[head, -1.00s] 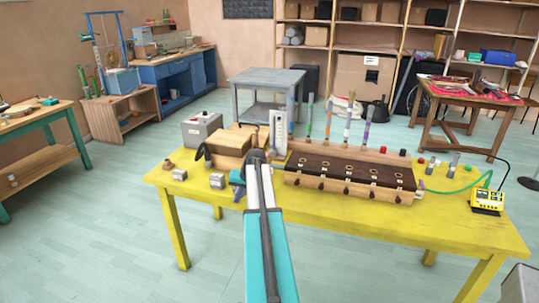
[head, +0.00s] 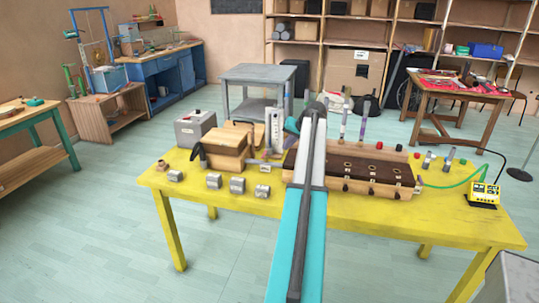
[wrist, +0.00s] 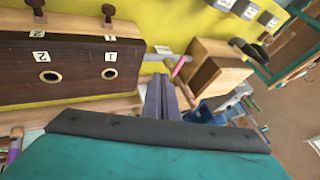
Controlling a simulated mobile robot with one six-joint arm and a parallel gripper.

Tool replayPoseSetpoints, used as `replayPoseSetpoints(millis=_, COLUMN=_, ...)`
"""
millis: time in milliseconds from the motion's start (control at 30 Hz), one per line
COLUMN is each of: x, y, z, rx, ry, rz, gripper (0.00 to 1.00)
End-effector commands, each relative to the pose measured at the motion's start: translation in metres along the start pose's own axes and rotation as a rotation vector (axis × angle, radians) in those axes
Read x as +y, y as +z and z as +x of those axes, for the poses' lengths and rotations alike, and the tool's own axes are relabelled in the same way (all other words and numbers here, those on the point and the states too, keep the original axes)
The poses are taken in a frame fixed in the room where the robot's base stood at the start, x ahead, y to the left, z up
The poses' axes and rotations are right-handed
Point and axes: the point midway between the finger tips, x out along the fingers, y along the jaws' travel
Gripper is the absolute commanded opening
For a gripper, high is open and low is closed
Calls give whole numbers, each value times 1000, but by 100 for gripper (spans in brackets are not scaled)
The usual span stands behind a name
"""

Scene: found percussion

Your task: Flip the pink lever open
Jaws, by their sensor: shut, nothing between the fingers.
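A small pink lever (wrist: 181,67) shows in the wrist view, between the long wooden box and a wooden block. It sits close beyond my fingertips, slightly right of them; I cannot tell whether they touch. I cannot make it out clearly in the head view. My gripper (wrist: 165,84) is shut and empty in the wrist view. In the head view my arm reaches over the yellow table and hides the gripper's fingers and part of the long box.
The long dark-topped wooden box (head: 370,172) has holes and pegs along it. The wooden block (head: 225,150) with black parts stands to its left on the yellow table (head: 460,228). Several metal cylinders (head: 237,185) line the front left. A yellow device (head: 484,194) sits at the right.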

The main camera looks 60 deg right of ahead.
Motion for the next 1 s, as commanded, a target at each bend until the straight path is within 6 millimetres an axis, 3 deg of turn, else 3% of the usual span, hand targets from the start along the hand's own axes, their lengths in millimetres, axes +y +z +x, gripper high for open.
replayPoseSetpoints(millis=467, x=0, y=0, z=14, rx=-1, ry=0, rz=0, gripper=0)
replayPoseSetpoints(millis=1000, x=0, y=-2, z=86, rx=-1, ry=1, rz=1, gripper=0)
